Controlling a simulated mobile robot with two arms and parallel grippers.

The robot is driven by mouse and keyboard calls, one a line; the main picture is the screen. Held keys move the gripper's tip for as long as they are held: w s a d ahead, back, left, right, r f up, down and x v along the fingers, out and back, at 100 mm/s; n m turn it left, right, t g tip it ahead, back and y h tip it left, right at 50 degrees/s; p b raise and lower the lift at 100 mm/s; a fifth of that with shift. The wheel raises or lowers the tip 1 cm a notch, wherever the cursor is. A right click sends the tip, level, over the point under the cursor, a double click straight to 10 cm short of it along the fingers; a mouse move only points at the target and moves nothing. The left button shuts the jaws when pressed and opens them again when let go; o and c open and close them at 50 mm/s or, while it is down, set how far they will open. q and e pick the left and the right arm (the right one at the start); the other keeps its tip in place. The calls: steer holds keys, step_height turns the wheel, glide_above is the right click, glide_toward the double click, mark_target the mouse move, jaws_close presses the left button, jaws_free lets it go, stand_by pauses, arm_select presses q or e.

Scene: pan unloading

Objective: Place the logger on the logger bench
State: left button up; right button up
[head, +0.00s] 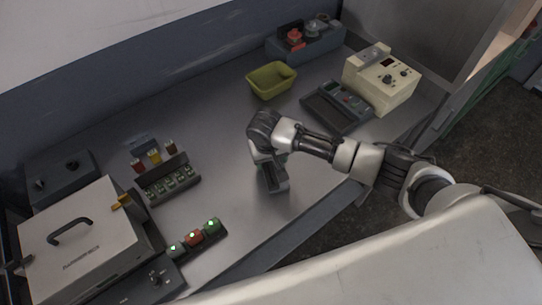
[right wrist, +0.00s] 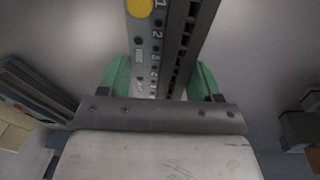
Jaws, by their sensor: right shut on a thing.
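My right gripper (head: 266,158) is over the middle of the grey metal bench (head: 225,135), pointing down. It is shut on a grey logger (head: 276,184). In the right wrist view, the logger (right wrist: 152,45) lies between the green fingers of my right gripper (right wrist: 160,85); it has a numbered strip, small dark ports and a yellow round spot. The gripper hides part of the logger in the head view. I cannot tell whether its lower end touches the bench. My left gripper is not in view.
A dark-topped device (head: 336,107) and a cream instrument (head: 382,78) stand to the right. A yellow-green bin (head: 271,80) is behind. To the left are a rack of vials (head: 168,180), a button strip (head: 196,237) and a lidded box (head: 85,240). Bench around the gripper is clear.

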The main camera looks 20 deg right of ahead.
mark_target(267, 165)
steer(key=o, duration=1.1)
steer(key=shift+f, duration=0.1)
steer(key=shift+c, duration=0.2)
steer(key=shift+r, duration=0.35)
step_height(267, 165, up, 11)
steer(key=s+a+b, duration=0.1)
steer(key=shift+a+r+b, duration=0.2)
steer(key=shift+a+b, duration=0.05)
steer(key=shift+b, duration=0.05)
